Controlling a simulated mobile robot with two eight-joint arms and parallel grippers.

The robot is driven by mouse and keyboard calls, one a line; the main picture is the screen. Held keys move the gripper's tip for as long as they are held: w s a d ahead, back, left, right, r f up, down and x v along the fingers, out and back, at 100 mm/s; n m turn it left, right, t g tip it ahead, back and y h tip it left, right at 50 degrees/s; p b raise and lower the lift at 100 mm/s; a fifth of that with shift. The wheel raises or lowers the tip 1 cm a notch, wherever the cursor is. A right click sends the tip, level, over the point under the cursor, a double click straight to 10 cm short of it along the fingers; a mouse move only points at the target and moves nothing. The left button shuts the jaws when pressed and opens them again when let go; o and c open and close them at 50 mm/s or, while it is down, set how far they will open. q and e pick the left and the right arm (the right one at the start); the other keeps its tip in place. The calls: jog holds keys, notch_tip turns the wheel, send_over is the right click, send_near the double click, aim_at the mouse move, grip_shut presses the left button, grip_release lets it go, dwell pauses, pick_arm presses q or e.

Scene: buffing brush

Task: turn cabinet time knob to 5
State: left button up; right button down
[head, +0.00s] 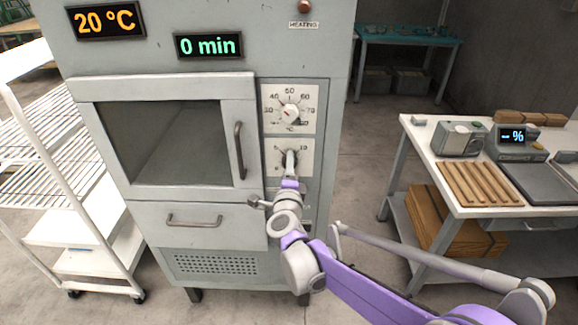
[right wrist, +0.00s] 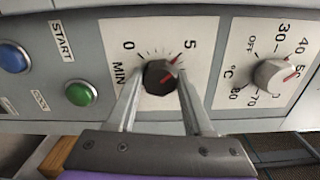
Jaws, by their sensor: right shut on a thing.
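The time knob (right wrist: 157,77) is a black knob on a white dial plate marked MIN, with 0 and 5 visible in the right wrist view. Its red pointer slants up and right, toward the 5 side. My right gripper (head: 290,160) is shut on this knob, one finger on each side; the fingers also show in the right wrist view (right wrist: 160,88). In the head view the gripper mostly hides the knob on its dial plate (head: 271,166). The green time display (head: 208,45) on the cabinet (head: 202,88) reads 0 min. My left gripper is not in view.
The temperature knob (head: 290,113) is just above the time dial; its display (head: 105,20) reads 20 °C. Blue (right wrist: 14,57) and green (right wrist: 79,93) buttons are nearby. A white rack (head: 72,228) stands left, and a worktable (head: 452,200) stands right.

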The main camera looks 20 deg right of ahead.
jog(key=shift+c, duration=1.5)
grip_release()
jog(key=v, duration=1)
jog(key=shift+s, duration=0.4)
jog(key=shift+a, duration=0.1)
jog(key=shift+r, duration=0.1)
